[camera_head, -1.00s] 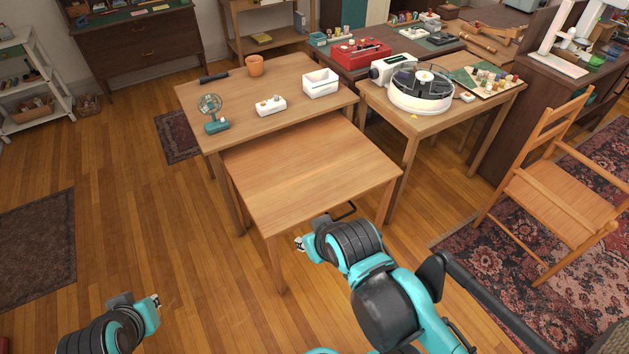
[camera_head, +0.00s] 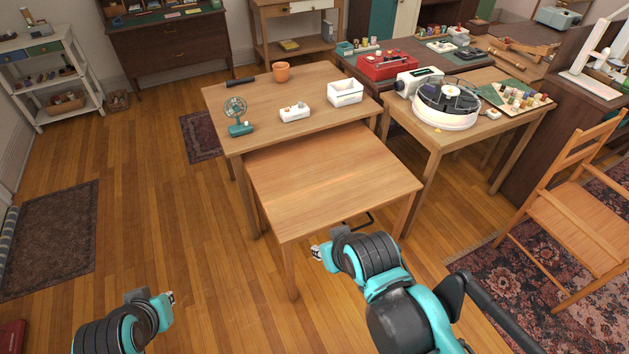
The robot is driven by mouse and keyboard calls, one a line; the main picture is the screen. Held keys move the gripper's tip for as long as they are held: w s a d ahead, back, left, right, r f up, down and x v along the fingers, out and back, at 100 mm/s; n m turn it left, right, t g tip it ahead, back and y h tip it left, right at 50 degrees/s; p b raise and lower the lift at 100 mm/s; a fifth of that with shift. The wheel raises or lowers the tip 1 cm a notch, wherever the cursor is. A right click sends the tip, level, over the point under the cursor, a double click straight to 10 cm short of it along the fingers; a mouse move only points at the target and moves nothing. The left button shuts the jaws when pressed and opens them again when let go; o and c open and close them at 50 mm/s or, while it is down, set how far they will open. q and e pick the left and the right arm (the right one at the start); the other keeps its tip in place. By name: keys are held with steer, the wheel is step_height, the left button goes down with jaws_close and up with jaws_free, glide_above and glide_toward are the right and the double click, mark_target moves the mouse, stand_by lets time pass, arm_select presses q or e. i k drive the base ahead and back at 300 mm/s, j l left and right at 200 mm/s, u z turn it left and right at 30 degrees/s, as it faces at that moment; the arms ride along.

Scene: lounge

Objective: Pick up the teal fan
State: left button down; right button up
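The teal fan (camera_head: 237,117) stands upright on the left front part of the rear wooden table (camera_head: 262,92). It has a round caged head and a teal base. My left gripper (camera_head: 171,298) is low over the floor at the bottom left, well apart from the fan. My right gripper (camera_head: 316,252) is in front of the lower wooden table (camera_head: 335,178), also far from the fan. Both grippers are small in view and partly turned away, so their finger openings cannot be made out. I see nothing held in either.
On the rear table are a dark cylinder (camera_head: 240,82), a terracotta pot (camera_head: 281,72), a white device (camera_head: 295,113) and a white box (camera_head: 345,92). The lower table's top is bare. A folding chair (camera_head: 574,205) stands right. Open floor (camera_head: 150,215) lies left of the tables.

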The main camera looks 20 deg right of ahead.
mark_target(238, 128)
steer(key=i+j+u, duration=0.2)
steer(key=j, duration=0.15)
steer(key=i+j+u, duration=0.4)
steer(key=j, duration=0.2)
steer(key=i+j+z, duration=0.2)
steer(key=i, duration=0.2)
steer(key=i+j+z, duration=0.2)
steer(key=i+l+z, duration=0.15)
steer(key=i+z, duration=0.6)
steer(key=z, duration=0.15)
steer(key=i+j+z, duration=0.1)
steer(key=i+z, duration=0.35)
steer(key=i+l+z, duration=0.2)
steer(key=i, duration=0.25)
steer(key=j, duration=0.1)
